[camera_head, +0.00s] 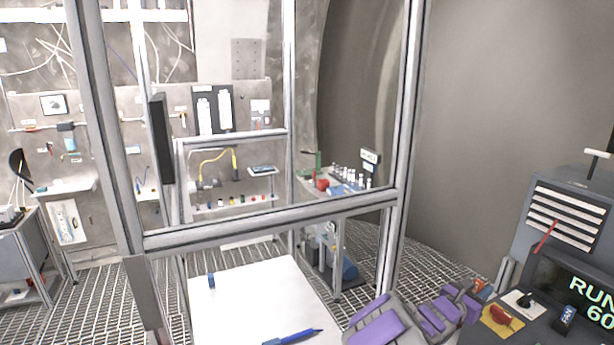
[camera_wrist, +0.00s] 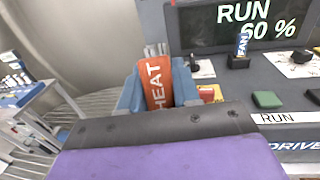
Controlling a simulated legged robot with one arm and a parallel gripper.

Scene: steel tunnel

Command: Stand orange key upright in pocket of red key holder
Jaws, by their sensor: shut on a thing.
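The orange key (camera_wrist: 156,85), marked HEAT, is between the blue-grey fingers of my gripper (camera_wrist: 157,78) in the wrist view. My gripper is shut on it. The key's lower end is hidden behind my dark wrist edge. In the head view, a small part of the orange key (camera_head: 479,286) shows at the tip of my gripper (camera_head: 472,292).
A blue FAN key (camera_wrist: 243,44) stands in a black holder (camera_wrist: 238,62). The RUN 60 % display (camera_wrist: 250,22) rises behind. A white table (camera_head: 245,300) with a blue pen is at left.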

